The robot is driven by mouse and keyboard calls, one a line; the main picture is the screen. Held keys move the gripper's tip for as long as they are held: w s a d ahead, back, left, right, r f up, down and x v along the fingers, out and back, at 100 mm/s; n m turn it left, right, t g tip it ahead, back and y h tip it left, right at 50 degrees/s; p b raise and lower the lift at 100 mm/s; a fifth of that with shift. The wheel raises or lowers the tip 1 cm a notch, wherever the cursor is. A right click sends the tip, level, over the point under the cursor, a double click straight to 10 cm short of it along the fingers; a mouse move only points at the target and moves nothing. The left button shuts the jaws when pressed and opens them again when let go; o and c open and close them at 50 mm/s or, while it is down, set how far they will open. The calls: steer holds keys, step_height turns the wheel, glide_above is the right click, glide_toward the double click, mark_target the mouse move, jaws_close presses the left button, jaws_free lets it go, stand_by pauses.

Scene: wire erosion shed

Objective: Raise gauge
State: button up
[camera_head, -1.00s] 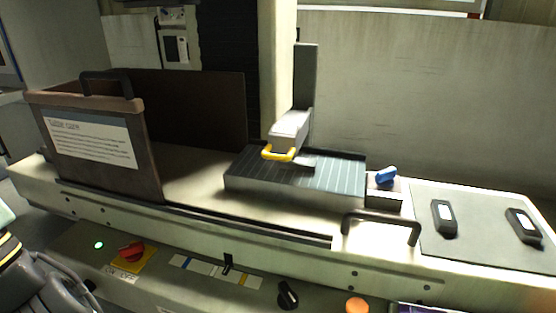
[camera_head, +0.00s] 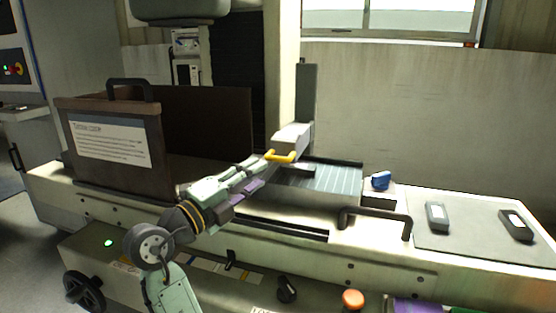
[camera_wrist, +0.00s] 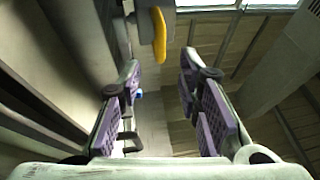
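The gauge (camera_head: 291,137) is a light grey block with a yellow handle (camera_head: 281,157), on a dark upright slide (camera_head: 307,92) above a ribbed grey plate (camera_head: 338,178). My gripper (camera_head: 258,170) reaches in from the lower left, its tips close to the handle. In the wrist view my gripper (camera_wrist: 158,65) is open, with purple pads and nothing between them. The yellow handle (camera_wrist: 159,36) lies just past the fingertips, in line with the gap. I cannot tell whether a tip touches it. My arm hides part of the plate.
A brown guard panel (camera_head: 112,150) with a label stands left of my arm. A black bar handle (camera_head: 376,215) and a blue knob (camera_head: 380,180) are to the right. Two dark handheld devices (camera_head: 437,217) (camera_head: 516,226) lie on a grey mat (camera_head: 470,215). An orange button (camera_head: 352,299) is below.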

mark_target(277, 159)
steer(key=p+x, duration=0.2)
steer(key=x, duration=0.5)
steer(key=shift+w+d+r, duration=0.15)
steer(key=shift+w+d, duration=0.1)
steer(key=shift+w+d+p, duration=0.35)
steer(key=shift+w, duration=0.15)
steer(key=shift+c, duration=0.2)
jaws_close()
steer(key=shift+r, duration=0.1)
